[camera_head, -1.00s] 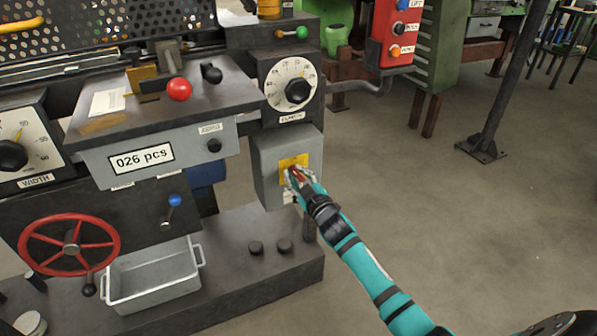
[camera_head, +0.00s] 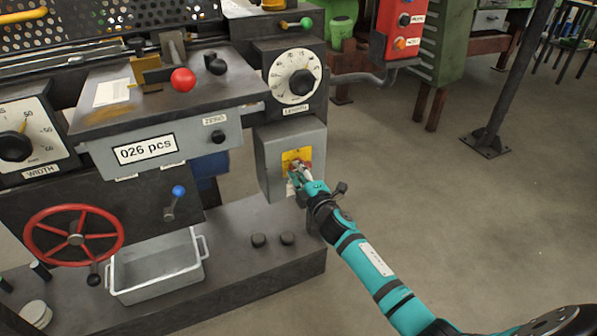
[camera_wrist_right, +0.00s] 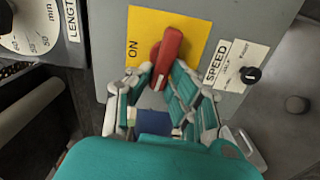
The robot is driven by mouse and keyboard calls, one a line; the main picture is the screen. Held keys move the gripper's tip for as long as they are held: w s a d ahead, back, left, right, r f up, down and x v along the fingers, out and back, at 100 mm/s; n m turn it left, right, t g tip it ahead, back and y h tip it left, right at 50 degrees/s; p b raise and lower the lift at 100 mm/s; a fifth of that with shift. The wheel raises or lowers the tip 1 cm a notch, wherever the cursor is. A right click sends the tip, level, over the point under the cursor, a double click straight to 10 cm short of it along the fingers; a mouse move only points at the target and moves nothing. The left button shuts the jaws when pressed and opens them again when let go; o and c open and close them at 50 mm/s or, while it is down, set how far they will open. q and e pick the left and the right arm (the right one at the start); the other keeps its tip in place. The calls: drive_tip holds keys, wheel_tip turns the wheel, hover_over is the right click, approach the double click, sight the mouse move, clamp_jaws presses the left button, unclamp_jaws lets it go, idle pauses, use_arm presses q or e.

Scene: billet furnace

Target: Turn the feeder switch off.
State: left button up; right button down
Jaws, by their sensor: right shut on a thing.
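The feeder switch is a red handle (camera_wrist_right: 167,57) on a yellow plate (camera_head: 289,155) fixed to a grey box (camera_head: 271,170) below the length dial. It also shows small in the head view (camera_head: 297,165). In the right wrist view the handle lies slightly tilted across the yellow plate (camera_wrist_right: 192,30), beside the word ON. My right gripper (camera_wrist_right: 163,88) has its fingers on both sides of the handle's near end and is shut on it. In the head view my right gripper (camera_head: 295,177) partly covers the switch. My left gripper is not in view.
A SPEED label with a small black knob (camera_wrist_right: 250,75) sits beside the switch. The length dial (camera_head: 294,78) is above the box. A red handwheel (camera_head: 75,236) and grey bin (camera_head: 155,272) are at the left. Open floor lies right of my arm.

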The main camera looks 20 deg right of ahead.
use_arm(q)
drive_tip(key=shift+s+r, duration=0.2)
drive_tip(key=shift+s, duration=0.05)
use_arm(e)
drive_tip(key=shift+f+n, duration=0.15)
drive_tip(key=shift+n, duration=0.35)
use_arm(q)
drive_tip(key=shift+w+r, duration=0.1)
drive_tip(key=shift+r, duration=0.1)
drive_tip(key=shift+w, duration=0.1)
use_arm(e)
drive_tip(key=c, duration=1.3)
unclamp_jaws()
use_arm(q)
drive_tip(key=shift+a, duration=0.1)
use_arm(e)
drive_tip(key=shift+o, duration=0.2)
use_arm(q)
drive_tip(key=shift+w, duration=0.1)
use_arm(e)
drive_tip(key=shift+s, duration=0.2)
drive_tip(key=s, duration=1.1)
drive_tip(key=shift+s, duration=0.35)
